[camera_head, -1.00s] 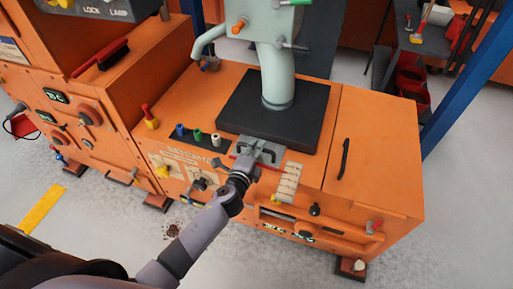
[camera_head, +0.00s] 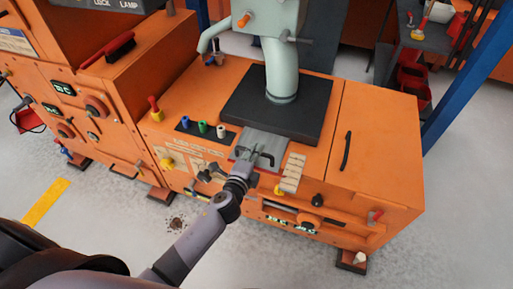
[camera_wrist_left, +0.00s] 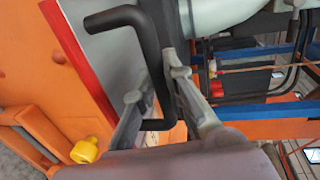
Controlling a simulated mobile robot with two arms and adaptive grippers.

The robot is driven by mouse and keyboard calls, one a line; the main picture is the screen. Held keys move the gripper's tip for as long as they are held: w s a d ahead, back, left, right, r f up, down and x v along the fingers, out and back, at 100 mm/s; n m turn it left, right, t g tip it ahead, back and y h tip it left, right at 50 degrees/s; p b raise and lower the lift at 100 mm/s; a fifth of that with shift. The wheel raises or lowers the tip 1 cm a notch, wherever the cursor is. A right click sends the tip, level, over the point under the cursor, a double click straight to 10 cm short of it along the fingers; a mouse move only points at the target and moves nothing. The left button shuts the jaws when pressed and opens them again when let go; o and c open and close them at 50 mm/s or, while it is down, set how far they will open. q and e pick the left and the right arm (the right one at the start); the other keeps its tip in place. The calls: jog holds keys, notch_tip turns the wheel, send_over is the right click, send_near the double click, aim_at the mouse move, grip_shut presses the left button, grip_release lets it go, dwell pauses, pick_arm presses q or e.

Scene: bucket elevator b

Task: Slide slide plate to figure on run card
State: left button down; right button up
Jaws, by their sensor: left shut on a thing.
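The grey slide plate (camera_head: 266,139) lies on the orange machine top, sticking out from under the front edge of the black base. A black bent handle (camera_head: 268,157) stands on its front part. My left gripper (camera_head: 248,165) is at this handle. In the left wrist view, the fingers (camera_wrist_left: 155,92) are on either side of the black handle (camera_wrist_left: 153,45), shut on it. The plate (camera_wrist_left: 100,55) shows there beside a red strip (camera_wrist_left: 76,60). A pale card with marks (camera_head: 292,172) lies right of the plate; its writing is too small to read. My right gripper is not in view.
The black base (camera_head: 235,105) carries a pale green column (camera_head: 280,75). Blue, green and white knobs (camera_head: 203,128) stand left of the plate. A black door handle (camera_head: 347,152) is to the right. Below the card are a slotted bar and knobs on the front.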

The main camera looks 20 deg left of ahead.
pick_arm(q)
jog(key=shift+w, duration=0.2)
jog(key=c, duration=2.1)
grip_release()
jog(key=o, duration=0.5)
jog(key=shift+w, duration=0.1)
jog(key=shift+c, duration=0.2)
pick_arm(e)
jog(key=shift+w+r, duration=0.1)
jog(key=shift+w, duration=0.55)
pick_arm(q)
jog(key=shift+s, duration=0.35)
jog(key=s+r, duration=0.2)
jog(key=s, duration=0.9)
jog(key=shift+a+r, duration=0.15)
jog(key=shift+a, duration=0.05)
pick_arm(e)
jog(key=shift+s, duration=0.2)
